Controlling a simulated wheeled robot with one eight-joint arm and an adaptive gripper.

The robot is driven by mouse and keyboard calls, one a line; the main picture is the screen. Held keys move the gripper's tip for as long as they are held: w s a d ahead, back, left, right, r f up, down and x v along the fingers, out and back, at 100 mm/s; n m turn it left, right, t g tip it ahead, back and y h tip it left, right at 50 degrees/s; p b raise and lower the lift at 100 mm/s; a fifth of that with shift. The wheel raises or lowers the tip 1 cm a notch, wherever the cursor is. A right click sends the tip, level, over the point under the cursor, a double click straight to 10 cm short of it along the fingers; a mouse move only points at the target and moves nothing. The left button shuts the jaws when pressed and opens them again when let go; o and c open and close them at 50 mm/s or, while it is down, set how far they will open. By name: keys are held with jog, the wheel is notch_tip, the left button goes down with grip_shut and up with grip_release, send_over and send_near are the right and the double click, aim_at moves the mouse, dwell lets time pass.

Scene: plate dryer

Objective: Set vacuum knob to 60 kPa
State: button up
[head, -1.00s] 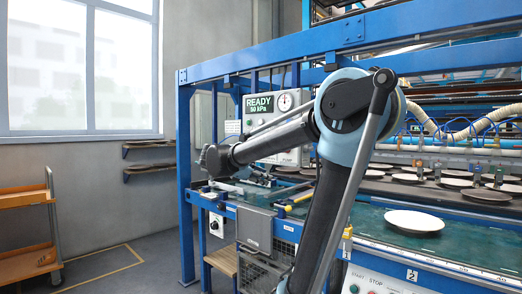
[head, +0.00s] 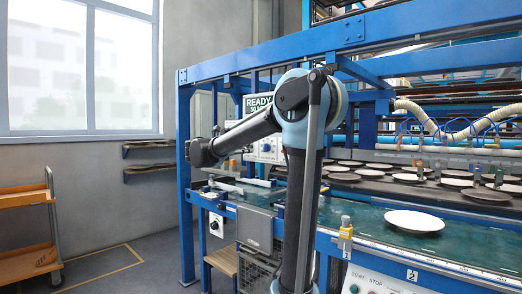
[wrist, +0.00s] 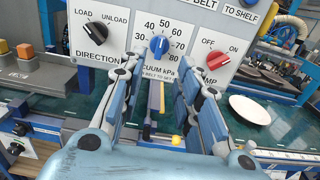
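My gripper (wrist: 160,73) is open and empty below the knob, with one finger on each side and the knob showing between the tips. I cannot tell how close the tips are to the panel. In the head view, the display (head: 258,103) reads "READY" with a partly covered line under it.
The black LOAD/UNLOAD direction knob (wrist: 97,33) is left of the vacuum knob. The red-marked OFF/ON pump knob (wrist: 214,60) is to its right. A conveyor (head: 460,240) with a white plate (head: 414,221) lies right of my arm.

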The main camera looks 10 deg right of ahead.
aim_at(264, 146)
jog(key=x, duration=1.2)
grip_shut()
